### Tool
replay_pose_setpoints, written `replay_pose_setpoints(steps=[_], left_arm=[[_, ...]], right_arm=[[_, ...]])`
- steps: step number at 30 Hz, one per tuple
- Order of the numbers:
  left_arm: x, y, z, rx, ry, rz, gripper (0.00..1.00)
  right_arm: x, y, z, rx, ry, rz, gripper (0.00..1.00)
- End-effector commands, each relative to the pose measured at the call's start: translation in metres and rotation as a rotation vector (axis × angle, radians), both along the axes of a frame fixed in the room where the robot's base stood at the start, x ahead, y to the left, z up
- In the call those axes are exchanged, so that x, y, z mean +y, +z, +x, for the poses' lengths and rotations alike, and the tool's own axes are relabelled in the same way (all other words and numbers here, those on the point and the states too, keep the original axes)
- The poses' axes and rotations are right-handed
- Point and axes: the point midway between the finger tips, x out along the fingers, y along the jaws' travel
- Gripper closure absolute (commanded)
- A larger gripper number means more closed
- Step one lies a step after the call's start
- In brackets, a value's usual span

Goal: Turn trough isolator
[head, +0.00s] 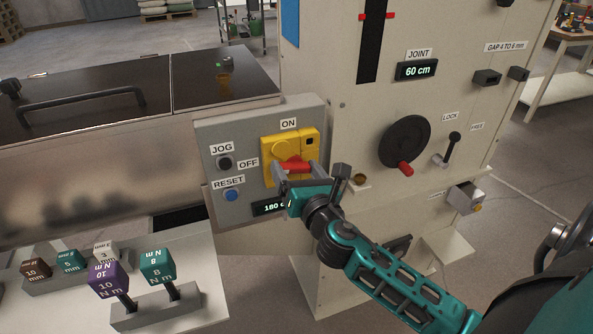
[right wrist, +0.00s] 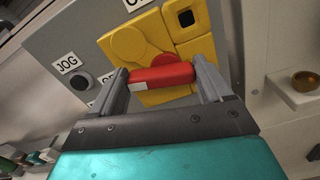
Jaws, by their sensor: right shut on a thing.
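The trough isolator is a red handle (head: 293,167) on a yellow plate (head: 309,141), set in a grey panel (head: 228,129) with ON and OFF labels. The handle lies about level in the head view, pointing toward the OFF side. My right gripper (head: 294,172) is shut on the red handle, a finger at each end of it. In the right wrist view the handle (right wrist: 162,75) sits between the two grey fingers. A display under the handle is partly hidden by my gripper. My left gripper is not in view.
A JOG button (head: 224,162) and a blue RESET button (head: 231,195) sit left of the isolator. A tall cabinet with a black handwheel (head: 404,141) and a LOCK lever (head: 447,149) stands to the right. Torque tools (head: 157,267) stand on a bench at lower left.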

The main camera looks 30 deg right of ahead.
Motion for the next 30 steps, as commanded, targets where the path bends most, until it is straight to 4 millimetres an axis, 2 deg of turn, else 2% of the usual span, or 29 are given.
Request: replay_pose_setpoints(steps=[30], left_arm=[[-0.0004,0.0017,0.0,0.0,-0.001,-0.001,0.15]], right_arm=[[-0.0069,0.002,-0.002,-0.225,-0.001,0.938,0.52]])
